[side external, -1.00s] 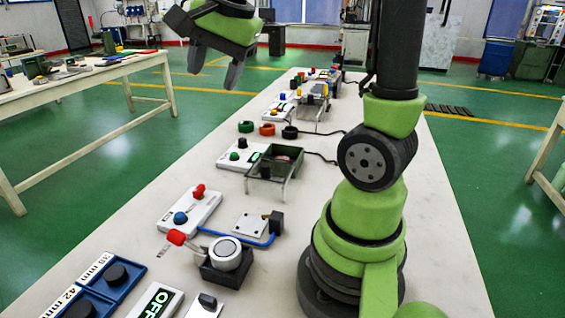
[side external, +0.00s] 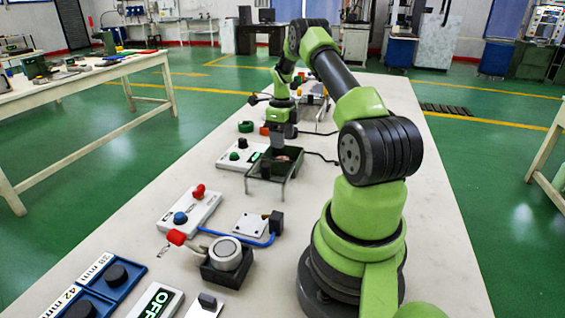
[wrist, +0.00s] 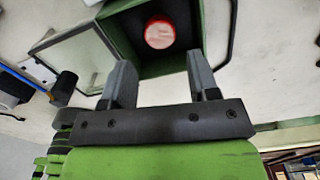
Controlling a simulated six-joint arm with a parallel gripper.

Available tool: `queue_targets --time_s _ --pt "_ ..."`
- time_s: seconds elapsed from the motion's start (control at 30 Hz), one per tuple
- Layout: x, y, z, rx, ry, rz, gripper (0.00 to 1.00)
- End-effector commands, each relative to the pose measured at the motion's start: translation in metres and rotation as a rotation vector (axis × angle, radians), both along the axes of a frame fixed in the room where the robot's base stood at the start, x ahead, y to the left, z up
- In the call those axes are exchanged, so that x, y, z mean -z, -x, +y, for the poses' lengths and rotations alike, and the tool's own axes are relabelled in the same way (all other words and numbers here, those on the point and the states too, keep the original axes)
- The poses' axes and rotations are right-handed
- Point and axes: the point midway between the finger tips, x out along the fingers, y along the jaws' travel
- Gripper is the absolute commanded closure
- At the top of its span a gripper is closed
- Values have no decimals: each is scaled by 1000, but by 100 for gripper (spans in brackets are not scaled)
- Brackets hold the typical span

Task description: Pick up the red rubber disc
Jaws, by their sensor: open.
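In the side view, an orange-red disc (side external: 264,130) stands on the bench behind the small green-walled box, partly hidden by my gripper. In the wrist view, a round red piece with a pale, streaked top (wrist: 160,32) lies inside the dark green box (wrist: 110,28); it also shows as a reddish patch in the side view (side external: 283,158). I cannot tell which of the two is the rubber disc. My gripper (side external: 280,143) points down over the box. In the wrist view its fingers (wrist: 161,72) are apart with nothing between them, and the red piece lies beyond their tips.
A green disc (side external: 246,126) stands left of the orange-red one. A white control box with a green button (side external: 240,158) sits left of the green box. A second control box (side external: 190,210) and a round grey-topped device (side external: 226,252) are nearer. The bench's right side is clear.

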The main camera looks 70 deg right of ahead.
Motion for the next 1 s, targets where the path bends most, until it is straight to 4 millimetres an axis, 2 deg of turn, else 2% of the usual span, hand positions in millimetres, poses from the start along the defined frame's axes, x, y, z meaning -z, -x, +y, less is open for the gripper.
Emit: queue_targets --time_s 0.27,0.5,0.8,0.83,0.97,1.0 --pt "27 1 1 -1 -2 0 45" --pt "62 2 1 -3 -1 -1 45" --pt "68 2 1 -3 0 -3 45" --pt "68 2 1 -3 0 -3 50" --pt "68 2 1 -3 0 -2 80" --pt "68 2 1 -3 0 -2 81"
